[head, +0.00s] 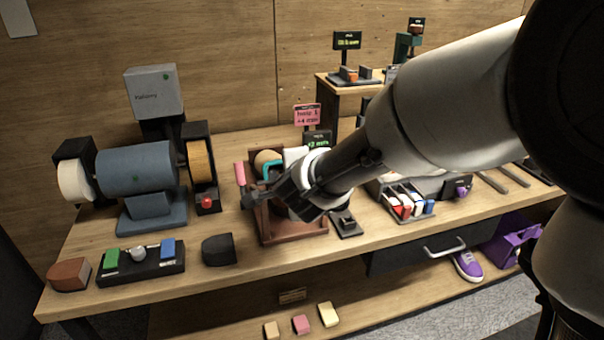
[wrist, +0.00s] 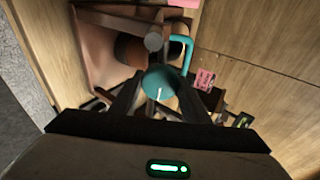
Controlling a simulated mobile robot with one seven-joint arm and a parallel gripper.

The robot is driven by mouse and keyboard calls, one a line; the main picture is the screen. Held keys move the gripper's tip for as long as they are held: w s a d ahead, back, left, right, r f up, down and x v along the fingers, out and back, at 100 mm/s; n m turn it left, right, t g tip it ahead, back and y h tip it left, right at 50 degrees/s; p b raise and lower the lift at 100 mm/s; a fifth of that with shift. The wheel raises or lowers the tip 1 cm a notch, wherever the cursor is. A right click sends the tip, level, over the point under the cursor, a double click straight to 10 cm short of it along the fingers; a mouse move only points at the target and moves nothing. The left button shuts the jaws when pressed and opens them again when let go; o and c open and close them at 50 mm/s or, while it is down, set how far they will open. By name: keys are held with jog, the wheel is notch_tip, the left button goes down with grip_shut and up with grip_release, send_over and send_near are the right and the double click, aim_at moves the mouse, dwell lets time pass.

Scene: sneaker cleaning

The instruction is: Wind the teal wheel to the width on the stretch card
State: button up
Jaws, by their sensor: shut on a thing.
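The teal wheel (wrist: 160,86) sits between the two dark fingers of my gripper (wrist: 161,80) in the wrist view; a white mark shows on its face. The gripper is shut on it. In the head view my gripper (head: 266,196) is at the brown wooden stand (head: 295,232), and my arm hides the wheel. A teal bracket (wrist: 188,48) rises beside the wheel. The pink stretch card (head: 307,115) stands behind the stand and seems to read "+4 mm". A small dark display (head: 317,140) below it shows green figures, perhaps "+2 mm".
A blue-grey polishing machine (head: 138,168) stands to the left. A black tray (head: 140,263) with green and blue blocks and a dark block (head: 218,249) lie in front. A compartment tray (head: 405,203) stands to the right. A purple sneaker (head: 467,265) is on the lower shelf.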

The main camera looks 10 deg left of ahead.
jog(key=m+g, duration=0.1)
jog(key=m, duration=0.7)
jog(key=shift+p, duration=0.4)
jog(key=m+g, duration=0.1)
jog(key=m, duration=0.2)
jog(key=shift+f, duration=0.1)
jog(key=m, duration=0.3)
jog(key=shift+s+m+y, duration=0.1)
jog(key=shift+m+y, duration=0.2)
jog(key=shift+y, duration=0.1)
jog(key=m, duration=0.3)
jog(key=shift+f+g+y, duration=0.1)
jog(key=shift+g+y, duration=0.2)
jog(key=shift+g, duration=0.1)
jog(key=m, duration=0.3)
jog(key=shift+s+a+m+y+b, duration=0.1)
jog(key=shift+a+m+y+b, duration=0.05)
jog(key=shift+m+y+b, duration=0.2)
jog(key=m+y+b, duration=0.1)
jog(key=m, duration=0.5)
jog(key=shift+a, duration=0.1)
